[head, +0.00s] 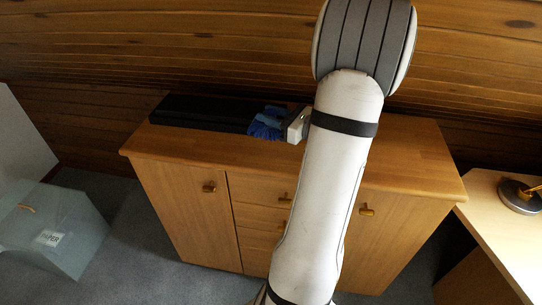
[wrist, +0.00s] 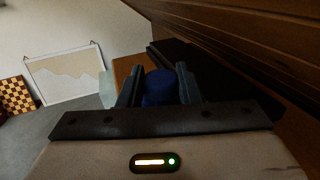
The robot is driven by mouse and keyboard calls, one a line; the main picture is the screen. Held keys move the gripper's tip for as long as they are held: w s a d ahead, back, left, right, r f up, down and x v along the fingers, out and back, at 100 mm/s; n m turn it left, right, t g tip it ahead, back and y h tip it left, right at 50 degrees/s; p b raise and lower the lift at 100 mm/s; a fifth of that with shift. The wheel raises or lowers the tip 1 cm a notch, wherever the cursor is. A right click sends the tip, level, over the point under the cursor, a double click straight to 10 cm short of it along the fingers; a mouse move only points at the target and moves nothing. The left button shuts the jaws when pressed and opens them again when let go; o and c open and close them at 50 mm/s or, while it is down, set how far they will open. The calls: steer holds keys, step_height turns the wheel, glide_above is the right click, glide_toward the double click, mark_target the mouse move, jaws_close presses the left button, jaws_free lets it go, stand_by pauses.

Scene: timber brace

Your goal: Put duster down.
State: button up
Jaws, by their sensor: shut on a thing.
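The duster (head: 267,122) is a blue, fluffy-looking thing above or on the top of the wooden cabinet (head: 400,160), beside a long black object. In the wrist view the blue duster (wrist: 160,86) sits between the two dark fingers of my gripper (wrist: 159,88), which is shut on it. In the head view only the pale end of my gripper (head: 297,125) shows, just right of the duster; my arm hides the rest. I cannot tell whether the duster touches the cabinet top.
The long black object (head: 203,112) lies along the back left of the cabinet top, near the timber wall. The cabinet's right end is bare. A desk (head: 510,225) with a lamp base (head: 520,195) stands at right, a translucent paper bin (head: 55,230) at left.

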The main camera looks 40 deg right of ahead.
steer(key=shift+f, duration=4.8)
steer(key=shift+f, duration=0.25)
steer(key=o, duration=1)
steer(key=b+v, duration=0.1)
steer(key=v, duration=0.6)
steer(key=shift+s+d, duration=0.1)
steer(key=shift+s, duration=0.25)
steer(key=shift+s+f, duration=0.1)
